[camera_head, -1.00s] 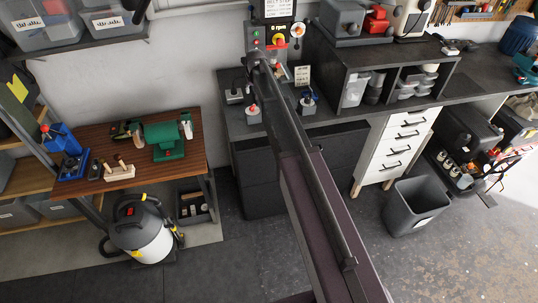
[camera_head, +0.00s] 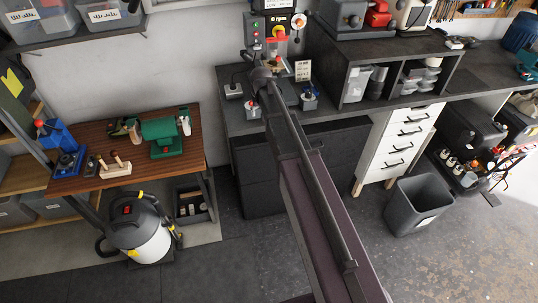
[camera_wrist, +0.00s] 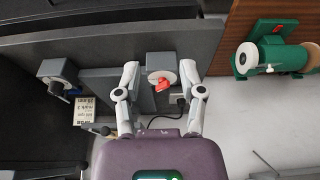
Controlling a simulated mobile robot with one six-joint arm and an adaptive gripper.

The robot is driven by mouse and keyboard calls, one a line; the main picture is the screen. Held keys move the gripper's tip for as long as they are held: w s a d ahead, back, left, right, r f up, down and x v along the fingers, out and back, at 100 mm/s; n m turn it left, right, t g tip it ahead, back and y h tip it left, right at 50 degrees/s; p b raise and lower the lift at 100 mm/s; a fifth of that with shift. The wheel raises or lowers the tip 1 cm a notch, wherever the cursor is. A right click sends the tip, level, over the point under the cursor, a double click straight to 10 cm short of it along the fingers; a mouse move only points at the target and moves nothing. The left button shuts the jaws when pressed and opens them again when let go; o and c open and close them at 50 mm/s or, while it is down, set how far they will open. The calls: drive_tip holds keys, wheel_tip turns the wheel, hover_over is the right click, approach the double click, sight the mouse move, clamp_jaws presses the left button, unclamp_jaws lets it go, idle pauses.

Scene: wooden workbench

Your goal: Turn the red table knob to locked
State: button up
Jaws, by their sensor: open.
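The red knob (camera_wrist: 163,84) sits on a white round plate on a grey box, between my gripper's fingers in the wrist view. My gripper (camera_wrist: 159,82) is open, one finger on each side of the knob with a gap to each. I cannot tell how high the fingers are above it. In the head view the knob (camera_head: 251,104) shows small on its box near the bench's front edge, left of my arm. My gripper's fingers are not clear there. The knob's marked positions are too small to read.
A second knob box (camera_head: 309,98) stands right of my arm and shows at left in the wrist view (camera_wrist: 58,77). A small sign (camera_head: 303,70) and a drill-like machine (camera_head: 278,52) stand behind. A wooden table (camera_head: 80,178) with a green machine (camera_head: 162,138) is at left.

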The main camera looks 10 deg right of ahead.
drive_tip(key=s+f+g+b, duration=0.1)
drive_tip(key=s+f+b, duration=0.1)
drive_tip(key=s, duration=0.6)
drive_tip(key=s+f+b, duration=0.3)
drive_tip(key=s+f, duration=0.1)
drive_tip(key=s, duration=0.4)
drive_tip(key=shift+f+g, duration=0.15)
drive_tip(key=shift+g, duration=0.25)
drive_tip(key=shift+a, duration=0.1)
drive_tip(key=o, duration=0.5)
drive_tip(key=shift+o, duration=0.3)
drive_tip(key=shift+w+f+b, duration=0.1)
drive_tip(key=shift+w+b, duration=0.15)
drive_tip(key=shift+b, duration=0.05)
drive_tip(key=w+d+r+n+t+y+b, duration=0.1)
drive_tip(key=w+d+n+t+y+b, duration=0.3)
drive_tip(key=w, duration=0.7)
drive_tip(key=w+d+r+n+t+y+b, duration=0.2)
drive_tip(key=w+d+n+t+y+b, duration=0.1)
drive_tip(key=w, duration=0.9)
drive_tip(key=d+n+t+y, duration=0.1)
drive_tip(key=d+n+y, duration=0.1)
drive_tip(key=d, duration=0.1)
drive_tip(key=shift+w+d+r+y+b, duration=0.3)
drive_tip(key=shift+d+b, duration=0.05)
drive_tip(key=shift+b, duration=0.05)
drive_tip(key=shift+w+a, duration=0.1)
